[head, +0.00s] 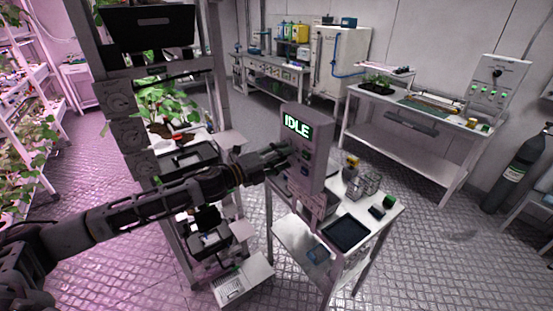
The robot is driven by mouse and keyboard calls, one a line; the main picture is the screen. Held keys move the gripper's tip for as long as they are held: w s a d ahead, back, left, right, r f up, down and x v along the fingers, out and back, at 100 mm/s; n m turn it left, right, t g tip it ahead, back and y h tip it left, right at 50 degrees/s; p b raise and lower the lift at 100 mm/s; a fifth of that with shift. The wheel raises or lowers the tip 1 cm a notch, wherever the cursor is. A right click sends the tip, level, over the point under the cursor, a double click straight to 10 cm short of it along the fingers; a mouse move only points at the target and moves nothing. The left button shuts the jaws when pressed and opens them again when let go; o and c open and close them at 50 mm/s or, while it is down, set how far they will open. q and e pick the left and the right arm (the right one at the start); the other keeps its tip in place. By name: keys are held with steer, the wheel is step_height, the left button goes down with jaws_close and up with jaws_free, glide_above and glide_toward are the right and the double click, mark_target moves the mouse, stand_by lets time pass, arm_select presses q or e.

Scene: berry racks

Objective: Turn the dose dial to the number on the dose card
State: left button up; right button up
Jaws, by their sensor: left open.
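A black round knob (497,73) sits on a pale panel (512,80) at the back right; I cannot tell which control is the dose dial. No readable dose card shows. My right gripper is not in view.
The device stands at a small white table (384,226) with a wire basket (362,184), a dark tray (345,233) and a green block (389,201). A dark rack with plants stands left of it. A gas cylinder (519,172) stands at the right. Floor between the tables is clear.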

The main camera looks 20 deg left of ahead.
arm_select(q)
steer(key=shift+s+a, duration=0.1)
steer(key=shift+s, duration=0.05)
steer(key=v, duration=0.7)
steer(key=shift+s+a, duration=0.25)
steer(key=shift+s, duration=0.1)
stand_by(1.5)
steer(key=shift+v, duration=1)
steer(key=shift+s+a, duration=0.45)
steer(key=shift+s, duration=0.1)
steer(key=shift+s+a, duration=0.15)
stand_by(0.5)
